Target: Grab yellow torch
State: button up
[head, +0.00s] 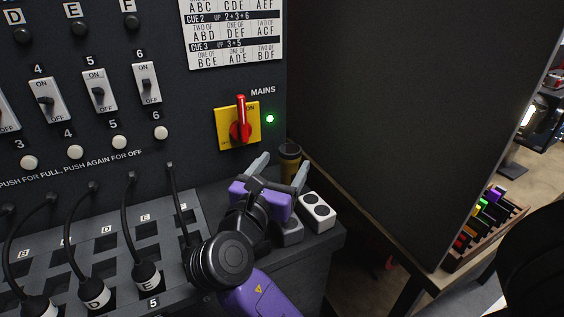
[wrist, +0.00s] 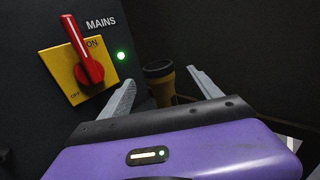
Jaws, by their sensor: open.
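The yellow torch (head: 289,160) stands upright at the back of the ledge beside the panel, with a dark head on top. In the wrist view the torch (wrist: 160,84) shows ahead, between the two grey fingers. My gripper (head: 281,172) is open, with one finger on each side of the torch as seen from the wrist. My gripper also shows in the wrist view (wrist: 163,88). I cannot tell how far the fingertips are from the torch. The torch's lower part is hidden behind my purple gripper body.
The panel with the red mains switch (head: 240,122) on a yellow plate stands close on the left, its green light lit. A white two-hole block (head: 317,212) sits right of my gripper on the ledge. A dark partition (head: 400,110) rises behind. Black cables (head: 130,225) stand at left.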

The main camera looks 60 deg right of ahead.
aim_at(294, 150)
jog(key=d, duration=0.2)
jog(key=shift+w+d, duration=0.2)
jog(key=shift+d, duration=0.1)
jog(key=shift+w+d+f, duration=0.15)
jog(key=shift+d, duration=1.15)
jog(key=shift+w+d+f, duration=0.1)
jog(key=shift+d+f, duration=0.05)
jog(key=shift+d, duration=1.15)
grip_shut()
